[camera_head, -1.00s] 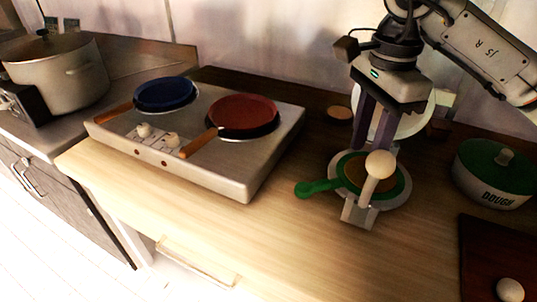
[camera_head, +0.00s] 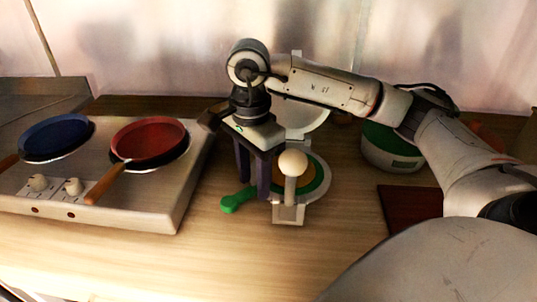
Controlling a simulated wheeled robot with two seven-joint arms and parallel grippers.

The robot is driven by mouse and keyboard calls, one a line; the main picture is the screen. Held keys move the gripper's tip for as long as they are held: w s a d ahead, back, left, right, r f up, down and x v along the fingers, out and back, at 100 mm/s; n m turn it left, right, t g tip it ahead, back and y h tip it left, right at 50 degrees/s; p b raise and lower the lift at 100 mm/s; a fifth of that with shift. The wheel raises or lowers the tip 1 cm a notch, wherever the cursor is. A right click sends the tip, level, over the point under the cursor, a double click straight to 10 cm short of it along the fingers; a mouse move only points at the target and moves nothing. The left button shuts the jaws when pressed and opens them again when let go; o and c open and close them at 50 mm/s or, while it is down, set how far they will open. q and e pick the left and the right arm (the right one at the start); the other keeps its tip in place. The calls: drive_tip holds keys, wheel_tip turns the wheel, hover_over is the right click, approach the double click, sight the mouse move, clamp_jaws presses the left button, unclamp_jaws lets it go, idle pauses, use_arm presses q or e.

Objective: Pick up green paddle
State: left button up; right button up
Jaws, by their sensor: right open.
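The green paddle's handle (camera_head: 236,201) sticks out to the left of a round white press (camera_head: 318,192) on the wooden counter. A green rim with a tan round inside shows on the press; part of it is hidden by the white ball-topped lever (camera_head: 292,165) and my gripper. My right gripper (camera_head: 254,187) is open and points down, its two dark fingers just above and right of the green handle. I see nothing between the fingers, and cannot tell whether they touch the paddle. My left gripper is not in view.
A hotplate (camera_head: 185,190) with a blue pan (camera_head: 55,136) and a red pan (camera_head: 150,138) stands at the left. A green-lidded pot (camera_head: 388,152) and a dark board (camera_head: 405,208) are at the right, partly behind my arm. The front counter is clear.

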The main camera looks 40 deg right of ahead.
drive_tip(key=shift+f, duration=0.25)
clamp_jaws()
drive_tip(key=shift+r, duration=0.1)
